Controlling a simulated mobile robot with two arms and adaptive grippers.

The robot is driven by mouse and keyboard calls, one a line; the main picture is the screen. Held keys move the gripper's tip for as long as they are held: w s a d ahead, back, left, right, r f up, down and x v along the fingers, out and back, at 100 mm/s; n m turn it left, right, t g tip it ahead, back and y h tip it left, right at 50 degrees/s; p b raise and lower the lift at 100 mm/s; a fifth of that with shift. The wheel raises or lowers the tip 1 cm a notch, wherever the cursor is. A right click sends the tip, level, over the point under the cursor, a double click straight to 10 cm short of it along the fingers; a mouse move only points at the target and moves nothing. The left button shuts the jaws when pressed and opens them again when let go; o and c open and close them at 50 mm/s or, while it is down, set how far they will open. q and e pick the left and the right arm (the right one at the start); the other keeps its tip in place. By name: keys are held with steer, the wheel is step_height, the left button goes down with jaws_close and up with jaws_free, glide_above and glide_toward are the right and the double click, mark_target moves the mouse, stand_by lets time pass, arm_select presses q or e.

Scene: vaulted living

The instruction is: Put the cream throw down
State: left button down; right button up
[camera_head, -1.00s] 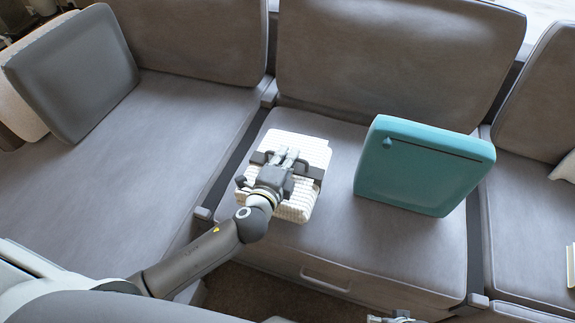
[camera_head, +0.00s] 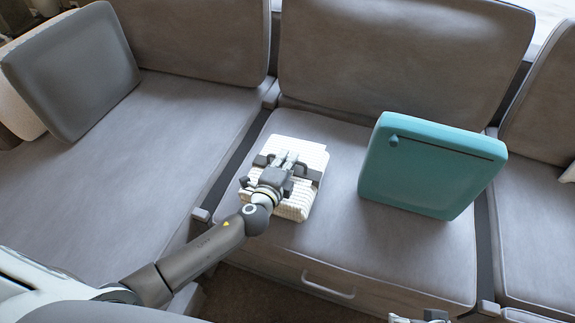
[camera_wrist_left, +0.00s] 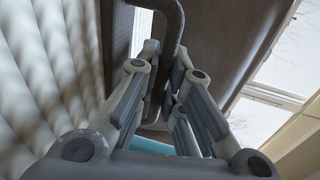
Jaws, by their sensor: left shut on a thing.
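The cream throw (camera_head: 311,157) is a folded, ribbed white block over the middle sofa seat (camera_head: 335,240). Its pale ribbed side fills the left of the left wrist view (camera_wrist_left: 45,70). In the wrist view a dark curved bar (camera_wrist_left: 172,30) runs between the fingers. The throw seems to rest on or just above the seat; its underside is hidden. Part of my right gripper (camera_head: 420,318) shows at the bottom edge, and its jaws cannot be made out.
A teal cushion (camera_head: 425,170) stands tilted on the same seat, right of the throw, with a small gap. A grey cushion (camera_head: 75,70) leans at the far left. The left seat (camera_head: 150,150) is bare. A handle (camera_head: 328,286) juts from the sofa front.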

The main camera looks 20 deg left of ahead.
arm_select(q)
steer(key=shift+f, duration=0.6)
arm_select(e)
steer(key=shift+s+r, duration=0.25)
steer(key=shift+r, duration=0.35)
steer(key=shift+f, duration=0.1)
arm_select(q)
steer(key=shift+f+b, duration=0.2)
steer(key=shift+b, duration=0.2)
steer(key=c, duration=1.5)
jaws_free()
steer(key=shift+c, duration=0.2)
